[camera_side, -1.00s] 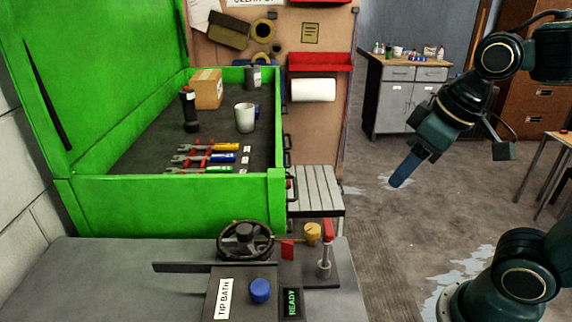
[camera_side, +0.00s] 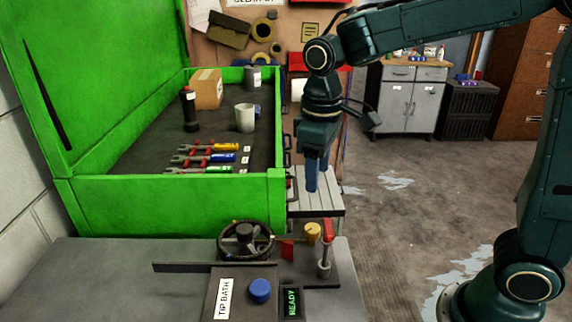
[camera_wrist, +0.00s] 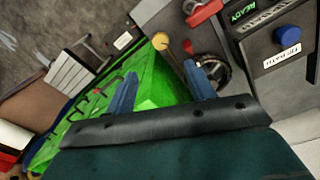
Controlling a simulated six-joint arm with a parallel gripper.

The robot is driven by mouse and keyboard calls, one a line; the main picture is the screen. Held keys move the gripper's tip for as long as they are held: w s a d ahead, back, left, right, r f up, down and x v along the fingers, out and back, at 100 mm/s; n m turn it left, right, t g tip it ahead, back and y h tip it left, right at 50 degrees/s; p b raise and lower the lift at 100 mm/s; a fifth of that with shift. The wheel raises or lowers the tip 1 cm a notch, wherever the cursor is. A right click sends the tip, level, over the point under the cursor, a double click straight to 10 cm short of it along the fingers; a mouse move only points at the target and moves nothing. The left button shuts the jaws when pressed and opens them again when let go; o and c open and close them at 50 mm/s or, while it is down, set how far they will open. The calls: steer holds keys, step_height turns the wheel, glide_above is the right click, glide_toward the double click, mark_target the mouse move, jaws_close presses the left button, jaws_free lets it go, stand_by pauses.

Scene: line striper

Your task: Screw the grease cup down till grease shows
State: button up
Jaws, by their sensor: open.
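The grease cup appears to be the small yellow cap (camera_side: 313,232) on the bench, just right of the black handwheel (camera_side: 245,239). The yellow cap also shows in the wrist view (camera_wrist: 160,41), ahead of the space between my fingers. My gripper (camera_side: 312,187) points down above the cap, apart from it. In the wrist view my gripper (camera_wrist: 158,78) has its two blue fingers spread with nothing between them. No grease can be made out at the cap at this size.
A red-handled lever (camera_side: 326,250) stands close right of the cap, with a small red flag (camera_side: 288,250) to its left. A blue button (camera_side: 260,290) and a READY display (camera_side: 292,302) are in front. A green open-lidded bin (camera_side: 170,207) with tools stands behind.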

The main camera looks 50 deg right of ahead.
mark_target(312, 228)
steer(key=shift+w+a+f, duration=0.1)
steer(key=shift+w+f, duration=0.1)
steer(key=shift+w, duration=0.05)
steer(key=shift+f, duration=0.15)
steer(key=f, duration=1.3)
steer(key=shift+d+f, duration=0.2)
steer(key=shift+f, duration=0.05)
steer(key=c, duration=1)
